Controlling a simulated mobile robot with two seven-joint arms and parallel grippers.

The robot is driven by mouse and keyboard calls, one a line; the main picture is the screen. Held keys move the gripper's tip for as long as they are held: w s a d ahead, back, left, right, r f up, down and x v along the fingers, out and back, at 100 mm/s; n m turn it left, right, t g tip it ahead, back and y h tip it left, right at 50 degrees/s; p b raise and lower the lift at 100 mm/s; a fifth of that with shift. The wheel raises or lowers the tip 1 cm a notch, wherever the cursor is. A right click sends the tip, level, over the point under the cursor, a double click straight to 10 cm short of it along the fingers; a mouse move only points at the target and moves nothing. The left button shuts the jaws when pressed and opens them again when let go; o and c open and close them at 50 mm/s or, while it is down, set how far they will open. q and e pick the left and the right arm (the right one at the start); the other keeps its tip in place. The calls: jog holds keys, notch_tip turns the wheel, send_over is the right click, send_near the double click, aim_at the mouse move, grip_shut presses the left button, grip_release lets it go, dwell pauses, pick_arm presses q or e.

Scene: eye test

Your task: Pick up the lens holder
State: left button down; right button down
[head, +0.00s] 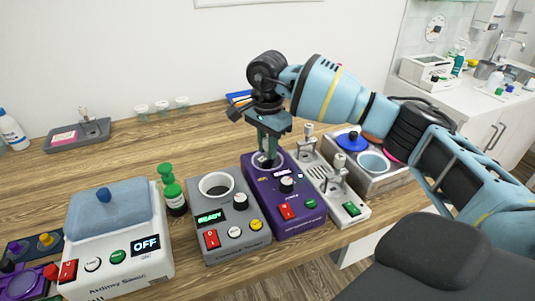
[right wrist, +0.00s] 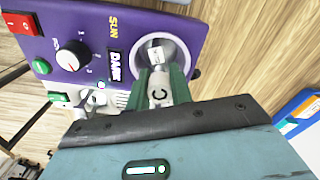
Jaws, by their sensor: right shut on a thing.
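My right gripper (head: 267,150) points down over the round opening of a purple device (head: 283,218). In the right wrist view its green fingers (right wrist: 160,88) are shut on a small pale piece marked C (right wrist: 158,93), which looks like a lens holder. The piece lies at the metal ring (right wrist: 178,48) of the purple device; I cannot tell whether it is still seated inside. My left gripper is not in view.
A grey device (head: 230,240) reading READY stands left of the purple one. The back table is mostly clear.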

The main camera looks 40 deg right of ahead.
notch_tip(320, 180, up, 10)
jog(key=shift+f, duration=0.25)
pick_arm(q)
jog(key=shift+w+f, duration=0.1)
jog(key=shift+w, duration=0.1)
pick_arm(e)
jog(key=shift+r, duration=0.1)
